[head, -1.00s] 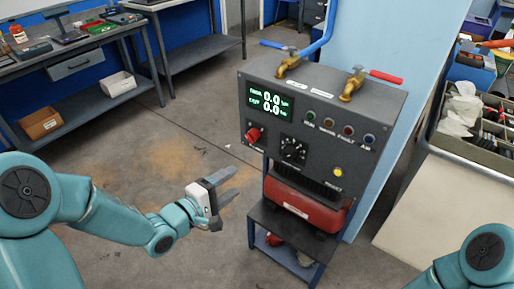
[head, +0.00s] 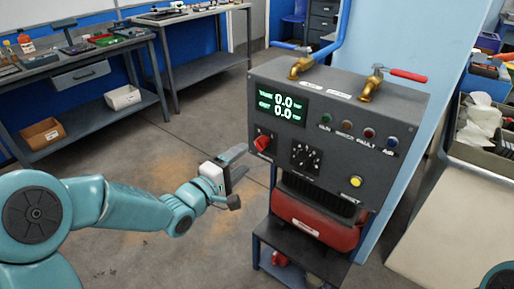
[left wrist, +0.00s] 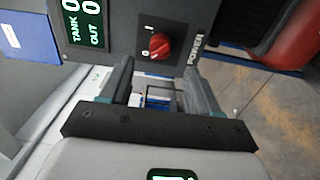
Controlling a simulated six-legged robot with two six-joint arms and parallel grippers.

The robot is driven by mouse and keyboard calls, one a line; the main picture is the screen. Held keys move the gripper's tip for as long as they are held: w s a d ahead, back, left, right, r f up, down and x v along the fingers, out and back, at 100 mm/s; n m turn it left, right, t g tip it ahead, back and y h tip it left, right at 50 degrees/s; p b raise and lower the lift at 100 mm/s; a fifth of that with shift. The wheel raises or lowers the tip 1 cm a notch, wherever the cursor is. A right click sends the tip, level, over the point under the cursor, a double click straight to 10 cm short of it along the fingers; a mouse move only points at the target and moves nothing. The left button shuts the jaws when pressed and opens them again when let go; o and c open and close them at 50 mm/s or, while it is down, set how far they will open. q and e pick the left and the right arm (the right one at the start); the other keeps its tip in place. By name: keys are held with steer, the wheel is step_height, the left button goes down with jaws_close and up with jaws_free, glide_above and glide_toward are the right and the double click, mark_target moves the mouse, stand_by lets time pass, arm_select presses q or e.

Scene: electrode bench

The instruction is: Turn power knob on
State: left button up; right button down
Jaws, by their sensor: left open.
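The red power knob (head: 263,143) is on the left of the front of a dark grey control box (head: 395,170), below its green display (head: 279,104). In the left wrist view the knob (left wrist: 161,46) sits beside a POWER label, with I and 0 marks. Its exact pointing is hard to tell. My left gripper (head: 240,175) is open and empty, left of and below the knob in the head view. In the left wrist view the knob appears beyond the two fingers (left wrist: 156,78), between their lines and apart from them. My right gripper is out of view.
A black rotary dial (head: 306,157), a yellow button (head: 356,182) and several coloured lamps share the panel. Brass valves (head: 371,86) stand on top. A red tank (head: 318,222) is below. A workbench (head: 80,62) is at the left. Open floor lies left of the box.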

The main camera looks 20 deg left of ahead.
mark_target(257, 147)
arm_select(q)
steer(key=x, duration=0.7)
steer(key=shift+w+d, duration=0.1)
steer(key=shift+w, duration=0.2)
steer(key=c, duration=1.1)
steer(key=shift+o, duration=0.2)
steer(key=shift+f, duration=0.1)
